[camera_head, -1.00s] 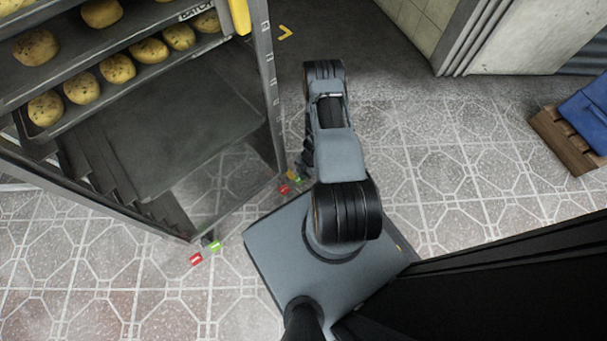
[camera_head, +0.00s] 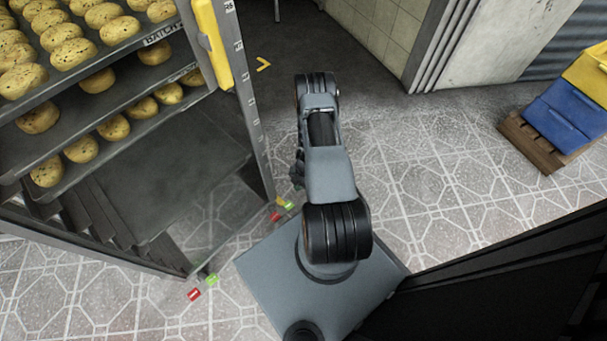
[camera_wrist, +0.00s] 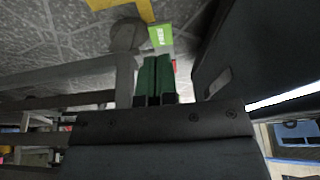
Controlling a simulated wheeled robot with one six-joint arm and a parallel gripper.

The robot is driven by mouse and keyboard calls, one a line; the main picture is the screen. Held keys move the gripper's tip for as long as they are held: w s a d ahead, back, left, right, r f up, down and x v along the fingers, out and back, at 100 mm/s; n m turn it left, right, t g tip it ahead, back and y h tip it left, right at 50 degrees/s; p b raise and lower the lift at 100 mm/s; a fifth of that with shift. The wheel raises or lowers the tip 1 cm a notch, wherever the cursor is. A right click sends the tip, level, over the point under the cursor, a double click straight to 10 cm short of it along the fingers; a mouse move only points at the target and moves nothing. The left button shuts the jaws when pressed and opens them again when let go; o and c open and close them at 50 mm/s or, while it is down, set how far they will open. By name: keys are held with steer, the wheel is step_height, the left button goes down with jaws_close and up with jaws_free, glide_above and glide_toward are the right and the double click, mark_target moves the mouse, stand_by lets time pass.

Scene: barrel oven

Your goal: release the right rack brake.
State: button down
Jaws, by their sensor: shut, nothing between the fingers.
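The right rack brake (camera_head: 288,206) is a pair of small red and green tabs at the foot of the rack's right post. In the wrist view its green tab (camera_wrist: 160,36) lies just beyond my fingertips, beside a grey caster (camera_wrist: 126,36). A sliver of the red tab (camera_wrist: 173,64) shows by the fingers, partly hidden. My gripper (camera_wrist: 154,62) has green fingers, shut and empty, pointing at the tabs; I cannot tell whether they touch. In the head view the arm mostly hides the gripper.
The rack (camera_head: 252,120) holds trays of rolls and stands at left. Its left caster has red and green tabs (camera_head: 203,287). Blue and yellow crates (camera_head: 566,116) sit on a wooden pallet (camera_head: 530,140) at right. Tiled floor between is clear.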

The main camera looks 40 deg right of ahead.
steer(key=shift+w+d+r+p, duration=0.15)
steer(key=shift+d+r+p, duration=0.15)
steer(key=shift+d+r, duration=0.5)
steer(key=shift+w+d+r+p, duration=0.1)
steer(key=shift+d+r+p, duration=0.2)
steer(key=shift+d+r, duration=0.5)
steer(key=shift+s+a+r, duration=0.15)
steer(key=shift+a+r, duration=0.05)
steer(key=shift+a, duration=0.05)
